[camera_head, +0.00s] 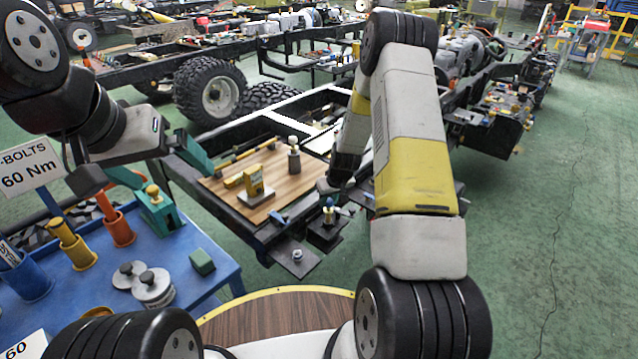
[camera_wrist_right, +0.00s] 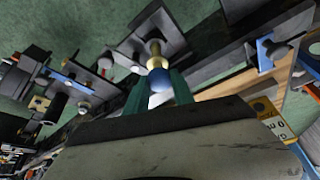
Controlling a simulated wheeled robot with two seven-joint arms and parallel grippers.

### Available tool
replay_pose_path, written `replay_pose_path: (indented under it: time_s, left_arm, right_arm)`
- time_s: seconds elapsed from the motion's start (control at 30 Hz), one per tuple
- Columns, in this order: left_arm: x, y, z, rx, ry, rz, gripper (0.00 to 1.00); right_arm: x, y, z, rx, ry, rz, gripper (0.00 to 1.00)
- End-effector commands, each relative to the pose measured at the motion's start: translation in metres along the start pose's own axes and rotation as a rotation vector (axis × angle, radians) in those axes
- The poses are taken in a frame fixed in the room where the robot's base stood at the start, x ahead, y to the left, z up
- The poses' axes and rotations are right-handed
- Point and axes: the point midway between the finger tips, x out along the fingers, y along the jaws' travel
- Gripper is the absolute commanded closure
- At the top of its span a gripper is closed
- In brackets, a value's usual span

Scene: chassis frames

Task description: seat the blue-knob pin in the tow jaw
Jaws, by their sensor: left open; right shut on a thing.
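The blue-knob pin shows in the right wrist view, its blue knob (camera_wrist_right: 160,80) between the green fingers of my right gripper (camera_wrist_right: 159,92). Its brass shank (camera_wrist_right: 156,52) points away toward a dark bracket (camera_wrist_right: 148,30), likely the tow jaw; how deep the shank sits cannot be told. In the head view, the pin (camera_head: 328,211) stands over the dark tow jaw (camera_head: 323,233) at the chassis end, and my right gripper (camera_head: 338,199) is partly hidden by my arm. My left gripper (camera_head: 160,168) is open and empty above the blue table.
A wooden board (camera_head: 300,183) on the chassis carries a yellow block (camera_head: 253,182) and a knobbed post (camera_head: 294,160).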

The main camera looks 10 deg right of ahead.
Motion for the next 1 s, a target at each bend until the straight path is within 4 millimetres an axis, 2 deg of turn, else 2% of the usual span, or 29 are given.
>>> replay_pose_path:
  time_s: [0.57,1.0]
  left_arm:
    - [0.0,0.0,0.0,0.0,0.0,0.0,0.0]
    - [0.0,0.0,0.0,0.0,0.0,0.0,0.0]
  right_arm:
    - [0.002,0.0,0.001,0.0,0.001,0.0,1.0]
    - [0.012,0.0,0.005,0.0,0.0,0.0,1.0]
